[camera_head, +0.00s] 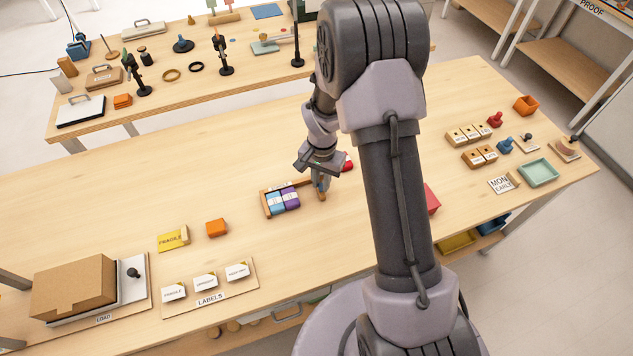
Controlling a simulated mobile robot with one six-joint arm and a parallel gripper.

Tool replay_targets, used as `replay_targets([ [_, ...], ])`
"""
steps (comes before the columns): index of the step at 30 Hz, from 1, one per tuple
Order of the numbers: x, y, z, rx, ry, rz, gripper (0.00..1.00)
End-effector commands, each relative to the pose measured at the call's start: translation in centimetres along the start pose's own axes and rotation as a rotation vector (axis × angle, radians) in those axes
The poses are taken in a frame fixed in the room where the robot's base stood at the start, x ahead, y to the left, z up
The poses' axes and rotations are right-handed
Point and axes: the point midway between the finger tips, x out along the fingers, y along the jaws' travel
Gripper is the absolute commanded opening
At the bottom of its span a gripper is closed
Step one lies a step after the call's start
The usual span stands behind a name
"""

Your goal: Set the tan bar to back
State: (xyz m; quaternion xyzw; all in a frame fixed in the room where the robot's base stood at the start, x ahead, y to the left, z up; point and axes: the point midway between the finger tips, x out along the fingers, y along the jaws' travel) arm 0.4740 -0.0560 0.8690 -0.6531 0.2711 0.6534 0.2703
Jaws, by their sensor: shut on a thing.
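My gripper (320,183) points down over the middle of the near table, just right of a small wooden rack (265,204). It is shut on a small tan bar (323,196), whose lower end shows below the fingers. I cannot tell whether the bar touches the table. The rack holds a light blue block (276,204) and a purple block (290,198) side by side, with pale labels. The gripper hides part of the rack's right side.
A red object (347,161) sits close behind the gripper, partly hidden by my arm. An orange block (216,228) and a yellow FRAGILE box (172,239) stand to the left. A labels board (211,299) lies in front. The table behind the rack is clear.

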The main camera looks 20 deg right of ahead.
Motion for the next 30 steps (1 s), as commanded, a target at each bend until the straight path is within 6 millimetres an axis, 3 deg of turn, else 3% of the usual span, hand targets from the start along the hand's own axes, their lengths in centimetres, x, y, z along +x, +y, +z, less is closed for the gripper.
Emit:
replay_targets([
  [2,0.0,0.1,-0.2,0.0,0.003,0.0,0.0],
  [3,0.0,0.1,-0.2,0.0,0.003,0.0,0.25],
  [6,0.0,0.1,-0.1,0.0,0.003,0.0,0.4],
  [17,-0.8,0.0,-0.1,0.0,0.002,0.0,0.4],
  [20,-2.9,0.0,-0.1,-0.001,0.004,-0.001,0.4],
  [30,-13.8,0.0,-0.1,0.001,0.005,-0.002,0.4],
])
